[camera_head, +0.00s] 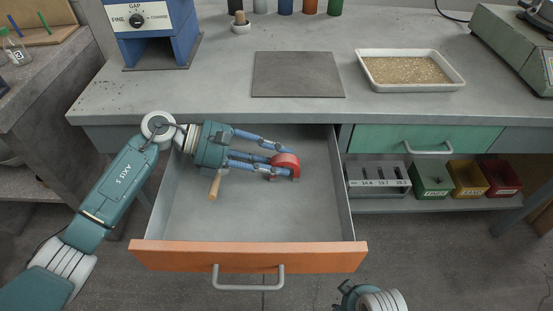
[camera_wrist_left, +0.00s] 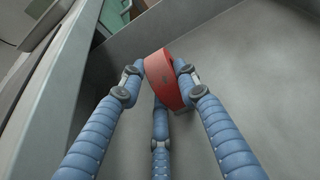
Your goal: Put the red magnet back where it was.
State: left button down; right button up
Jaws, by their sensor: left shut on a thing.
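The red magnet (camera_head: 287,162) is a red curved block in the open drawer (camera_head: 250,215) under the bench. My left gripper (camera_head: 275,158) reaches into the drawer from the left, and its blue fingers are shut on the magnet. In the left wrist view the magnet (camera_wrist_left: 162,78) sits between the fingertips, above or on the drawer floor; I cannot tell whether it touches the floor. A little of my right arm (camera_head: 370,299) shows at the bottom edge in the head view; its fingers are not seen.
A wooden-handled tool (camera_head: 214,186) lies in the drawer beside my left gripper. On the bench are a dark grey plate (camera_head: 298,74), a tray of grains (camera_head: 408,70) and a blue machine (camera_head: 150,30). A closed green drawer (camera_head: 420,139) and coloured bins (camera_head: 431,178) are at right.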

pick_arm(q)
jog(key=c, duration=1.3)
grip_release()
jog(key=shift+f, duration=0.1)
pick_arm(e)
jog(key=shift+r, duration=0.35)
jog(key=shift+s, duration=0.15)
pick_arm(q)
jog(key=shift+v, duration=1.05)
jog(key=v, duration=1)
pick_arm(e)
jog(key=shift+r, duration=0.2)
